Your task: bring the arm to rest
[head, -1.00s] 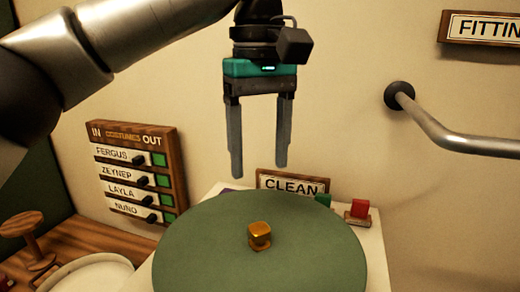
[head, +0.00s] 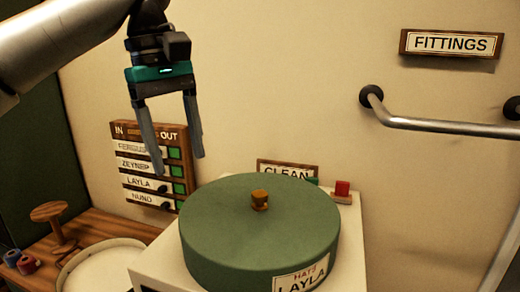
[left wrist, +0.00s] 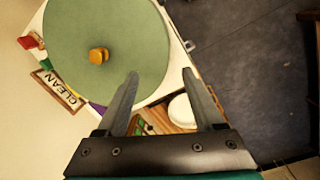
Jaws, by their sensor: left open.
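My left gripper (head: 178,165) is open and empty. It hangs fingers down in front of the wall, up and to the left of a round green box (head: 215,225) with a small gold knob (head: 260,200) on top. The box's front label reads "HATS LAYLA". In the left wrist view the open fingers (left wrist: 162,85) show at the lower middle, with the green lid (left wrist: 75,35) and its knob (left wrist: 98,55) beyond to the upper left. The fingers touch nothing that I can make out. My right gripper is not in view.
The box stands on a white table (head: 150,268) by a "CLEAN" sign (head: 290,168) and a red block (head: 342,188). An IN/OUT board (head: 150,165) hangs behind the gripper. A metal rail (head: 440,125) runs along the right wall. A white round thing (head: 100,270) stands lower left.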

